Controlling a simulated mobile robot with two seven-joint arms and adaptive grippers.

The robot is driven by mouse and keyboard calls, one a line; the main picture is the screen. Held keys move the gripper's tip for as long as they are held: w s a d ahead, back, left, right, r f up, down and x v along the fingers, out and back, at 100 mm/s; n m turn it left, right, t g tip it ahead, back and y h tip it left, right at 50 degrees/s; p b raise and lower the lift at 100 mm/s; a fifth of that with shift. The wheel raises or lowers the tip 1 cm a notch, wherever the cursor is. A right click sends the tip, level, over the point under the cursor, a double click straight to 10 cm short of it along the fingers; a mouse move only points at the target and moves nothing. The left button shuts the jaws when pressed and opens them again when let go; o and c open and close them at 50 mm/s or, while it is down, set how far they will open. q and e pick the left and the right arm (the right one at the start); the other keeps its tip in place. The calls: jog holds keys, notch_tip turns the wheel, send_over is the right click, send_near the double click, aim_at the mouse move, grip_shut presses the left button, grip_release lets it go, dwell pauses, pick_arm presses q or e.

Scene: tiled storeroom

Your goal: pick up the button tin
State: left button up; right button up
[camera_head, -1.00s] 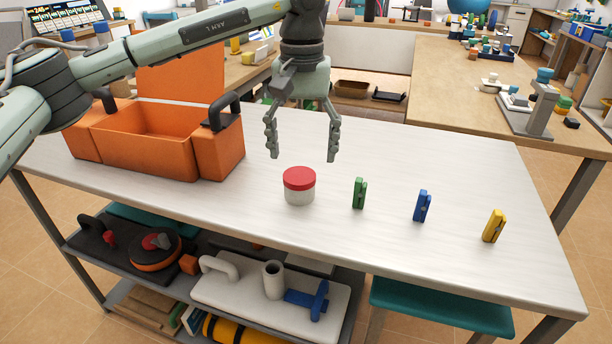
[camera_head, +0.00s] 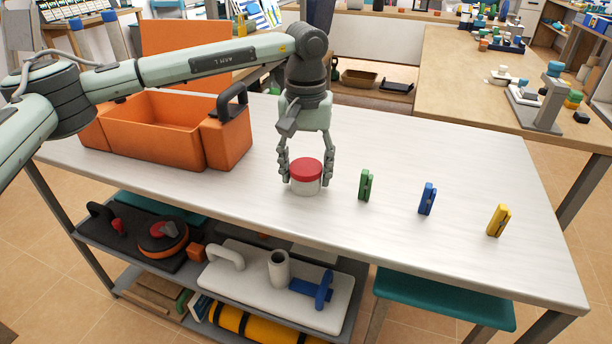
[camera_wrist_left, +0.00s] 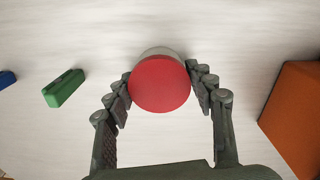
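The button tin (camera_head: 306,185) is a short round white tin with a red lid, upright on the pale table. In the left wrist view its red lid (camera_wrist_left: 159,84) is near the middle, between the finger ends. My left gripper (camera_head: 306,178) points down over the tin, one finger on each side. The fingers are drawn in against the tin's sides, and it seems to rest on the table still. The left gripper's fingers also show in the left wrist view (camera_wrist_left: 160,80). My right gripper is in neither view.
Green (camera_head: 366,185), blue (camera_head: 427,199) and yellow (camera_head: 498,220) clip-like pieces stand in a row to the right of the tin. An open orange toolbox (camera_head: 226,143) stands to the left. The table (camera_head: 440,155) is clear behind the row.

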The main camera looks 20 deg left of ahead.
pick_arm(q)
jog(key=c, duration=0.7)
